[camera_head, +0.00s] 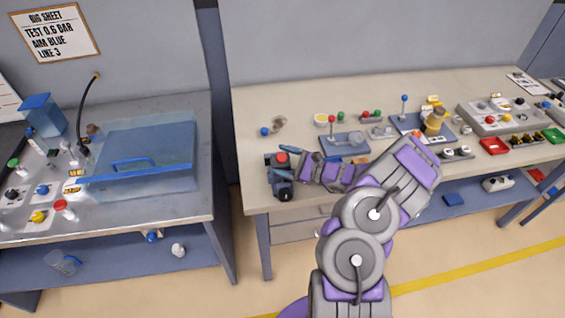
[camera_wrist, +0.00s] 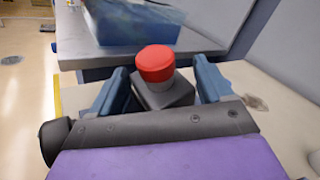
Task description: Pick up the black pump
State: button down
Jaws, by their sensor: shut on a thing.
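The black pump (camera_head: 272,160) has a dark body with a red cap on top. It is at the left front part of the right-hand workbench. In the wrist view its dark block (camera_wrist: 164,95) sits between the two blue fingers, with the red cap facing up. My gripper (camera_head: 282,174) is shut on the pump, with one finger on each side of it in the wrist view (camera_wrist: 160,78). The dark gripper body hides the pump's lower part, and I cannot tell whether it touches the bench top.
The right-hand workbench (camera_head: 258,109) carries a blue fixture (camera_head: 342,144), several coloured knobs and a grey panel (camera_head: 502,118) farther right. A gap separates it from the left bench, which holds a clear blue lidded tank (camera_head: 150,150) and several valves. A round blue knob (camera_head: 265,131) lies behind the pump.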

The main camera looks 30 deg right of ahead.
jog(key=shift+d, duration=0.1)
